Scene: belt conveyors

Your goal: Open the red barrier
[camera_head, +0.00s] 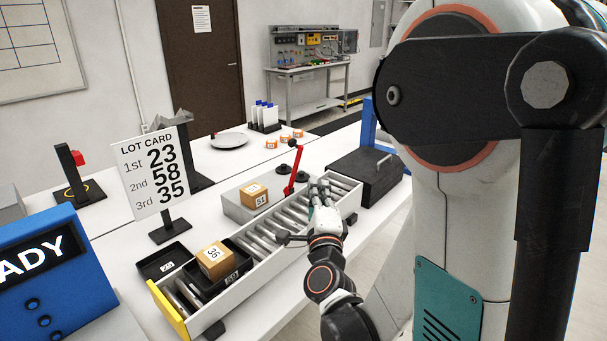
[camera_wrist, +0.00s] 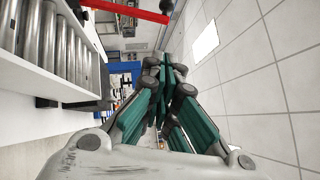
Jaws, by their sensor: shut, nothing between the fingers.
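The red barrier (camera_head: 294,170) is a slim red bar with a black knob at its top. It stands steeply, leaning a little to the right, by the far side of the roller conveyor (camera_head: 336,205). In the wrist view the red bar (camera_wrist: 128,11) crosses the top edge, with its dark end to the right. My gripper (camera_head: 322,190) is over the conveyor's right part, to the right of the barrier and apart from it. Its fingers (camera_wrist: 163,85) are together and empty in the wrist view.
A box marked 36 (camera_head: 216,261) sits in a black tray on the conveyor's left part. Another box (camera_head: 254,195) rests on a grey block behind. A lot card (camera_head: 153,172) stands behind left. A black housing (camera_head: 365,178) closes the right end.

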